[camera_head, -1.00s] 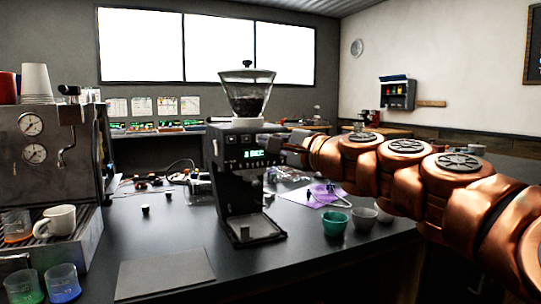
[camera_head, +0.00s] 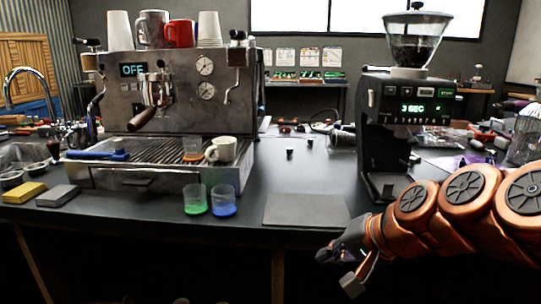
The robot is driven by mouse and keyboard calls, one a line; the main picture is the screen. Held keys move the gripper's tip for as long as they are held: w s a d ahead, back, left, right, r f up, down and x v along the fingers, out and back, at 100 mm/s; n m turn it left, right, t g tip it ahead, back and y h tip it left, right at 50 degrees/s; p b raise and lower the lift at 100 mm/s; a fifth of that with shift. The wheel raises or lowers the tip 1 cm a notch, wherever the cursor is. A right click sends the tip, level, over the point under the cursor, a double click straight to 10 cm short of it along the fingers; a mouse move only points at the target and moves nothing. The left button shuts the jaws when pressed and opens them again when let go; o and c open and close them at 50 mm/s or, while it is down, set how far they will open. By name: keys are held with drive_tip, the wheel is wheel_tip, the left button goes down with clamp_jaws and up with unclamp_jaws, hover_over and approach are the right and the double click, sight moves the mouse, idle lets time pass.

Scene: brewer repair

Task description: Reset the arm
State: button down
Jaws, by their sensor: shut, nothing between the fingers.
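My copper-coloured arm (camera_head: 467,187) reaches in from the right, low in the head view. My gripper (camera_head: 344,268) is at its end, in front of the table's front edge and below the grey mat. It is shut and holds nothing. Its fingers point left and downward, and part of it is hidden by its own wrist. The coffee grinder (camera_head: 405,140), with a hopper of beans and a lit "3 SEC" display, stands behind the arm, apart from the gripper.
The espresso machine (camera_head: 190,105) reads "OFF" and stands at left with cups on top. A sponge (camera_head: 25,192) lies at far left.

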drive_tip(key=s+d+f+n+g+h, duration=0.3)
drive_tip(key=s+d+f+g, duration=0.15)
drive_tip(key=s+f, duration=0.6)
drive_tip(key=s+d+f+n+g+h, duration=0.3)
drive_tip(key=s+f+g, duration=0.3)
drive_tip(key=s, duration=0.7)
wheel_tip(320, 180, up, 25)
drive_tip(key=t+p, duration=0.2)
drive_tip(key=p, duration=2.2)
